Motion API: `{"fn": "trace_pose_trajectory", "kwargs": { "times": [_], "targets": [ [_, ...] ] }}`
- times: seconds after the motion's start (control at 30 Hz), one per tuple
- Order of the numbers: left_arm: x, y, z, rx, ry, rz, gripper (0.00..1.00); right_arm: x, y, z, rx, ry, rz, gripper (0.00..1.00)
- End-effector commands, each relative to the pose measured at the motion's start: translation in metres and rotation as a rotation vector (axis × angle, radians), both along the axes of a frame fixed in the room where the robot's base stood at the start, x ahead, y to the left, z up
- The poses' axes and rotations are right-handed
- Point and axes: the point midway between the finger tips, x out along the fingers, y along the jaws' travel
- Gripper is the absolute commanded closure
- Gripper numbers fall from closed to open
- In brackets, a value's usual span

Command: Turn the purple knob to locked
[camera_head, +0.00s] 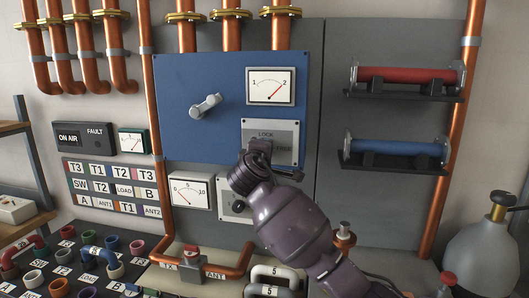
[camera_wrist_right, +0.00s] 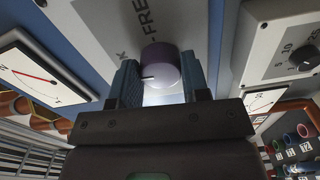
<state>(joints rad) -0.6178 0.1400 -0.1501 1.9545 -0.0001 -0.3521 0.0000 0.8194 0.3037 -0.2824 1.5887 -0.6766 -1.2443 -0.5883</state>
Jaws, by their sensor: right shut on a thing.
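The purple knob (camera_wrist_right: 160,67) sits on a pale plate (camera_wrist_right: 105,20) in the right wrist view. It lies between the two blue-grey fingers of my right gripper (camera_wrist_right: 158,78), which is shut on it. A short dark mark on the knob points to the left in that view. Parts of the plate's lettering show there, a "K" left of the knob and "FRE" above it. In the head view the plate (camera_head: 287,134) reads LOCK with FREE partly covered, on the blue panel (camera_head: 200,140). My right gripper (camera_head: 260,148) hides the knob there. My left gripper is not in view.
A grey lever handle (camera_head: 206,106) and a square meter (camera_head: 270,86) are on the blue panel. Below are another meter (camera_head: 188,191) and a partly hidden knob plate (camera_head: 228,207). Red (camera_head: 405,80) and blue (camera_head: 400,150) cylinders rest on shelves at right. Copper pipes (camera_head: 450,140) flank the panels.

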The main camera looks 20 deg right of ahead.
Motion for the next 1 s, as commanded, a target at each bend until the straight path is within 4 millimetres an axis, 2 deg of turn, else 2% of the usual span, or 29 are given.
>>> {"fn": "trace_pose_trajectory", "kwargs": {
  "times": [0.3, 0.77, 0.8, 0.97, 1.0],
  "targets": [
    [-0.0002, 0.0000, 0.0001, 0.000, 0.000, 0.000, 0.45, -0.0001, 0.0005, 0.0004, -0.083, 0.048, 0.001, 0.81],
    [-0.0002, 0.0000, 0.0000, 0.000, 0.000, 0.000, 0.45, -0.0001, 0.0005, 0.0002, -0.094, 0.054, 0.001, 0.81],
    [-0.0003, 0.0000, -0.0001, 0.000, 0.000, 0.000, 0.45, 0.0000, 0.0006, 0.0002, -0.094, 0.054, 0.001, 0.56],
    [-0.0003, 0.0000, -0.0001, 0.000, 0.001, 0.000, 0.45, 0.0000, 0.0004, 0.0001, -0.094, 0.054, 0.001, 0.32],
    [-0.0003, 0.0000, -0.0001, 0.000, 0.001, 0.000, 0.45, 0.0000, 0.0004, 0.0001, -0.094, 0.054, 0.001, 0.32]
  ]
}}
